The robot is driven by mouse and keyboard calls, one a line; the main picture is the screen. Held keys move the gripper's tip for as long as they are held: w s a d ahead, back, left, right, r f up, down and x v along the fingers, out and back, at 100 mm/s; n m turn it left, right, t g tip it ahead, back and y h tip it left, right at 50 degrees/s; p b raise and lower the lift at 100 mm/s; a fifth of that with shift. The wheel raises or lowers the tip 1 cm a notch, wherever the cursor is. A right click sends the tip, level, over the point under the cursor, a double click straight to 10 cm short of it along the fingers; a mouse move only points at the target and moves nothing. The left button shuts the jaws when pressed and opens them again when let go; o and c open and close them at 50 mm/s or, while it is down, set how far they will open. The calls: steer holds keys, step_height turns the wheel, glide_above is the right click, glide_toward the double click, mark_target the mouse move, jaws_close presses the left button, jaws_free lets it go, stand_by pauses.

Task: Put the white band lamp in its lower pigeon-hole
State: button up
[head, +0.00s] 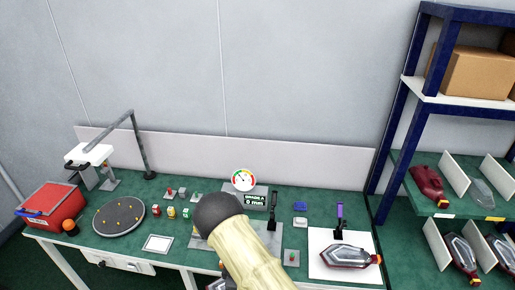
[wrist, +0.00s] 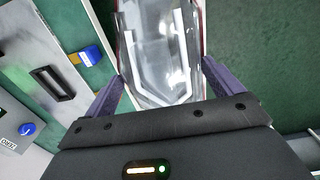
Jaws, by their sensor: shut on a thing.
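My gripper (wrist: 160,85) is shut on a lamp (wrist: 160,40) with a clear lens and a white band, held between two purple-grey fingers in the wrist view. Its far end runs out of the top of that view. In the head view my arm hides the gripper; a piece of a lamp (head: 215,285) shows beside the arm at the bottom edge, and I cannot tell if it is the held one. The shelf (head: 437,212) at the right has pigeon-holes with white dividers. Lamps stand in its lower row (head: 463,255) and upper row (head: 428,187).
Another red-rimmed lamp (head: 345,257) lies on a white sheet (head: 320,272) at the bench's right. A dial gauge (head: 243,180), a turntable (head: 119,216) and a red box (head: 54,204) stand on the green bench. Blue posts (head: 393,150) frame the shelf's left side.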

steer(key=shift+s, duration=0.2)
steer(key=w+d+m+b, duration=0.2)
steer(key=d+m+b, duration=0.7)
steer(key=d+m, duration=0.7)
steer(key=d, duration=0.6)
steer(key=shift+w+d+f+b, duration=0.15)
steer(key=shift+d+f+b, duration=0.1)
steer(key=shift+f+b, duration=0.05)
steer(key=shift+w, duration=0.1)
steer(key=shift+s, duration=0.25)
steer(key=shift+w, duration=0.15)
stand_by(4.8)
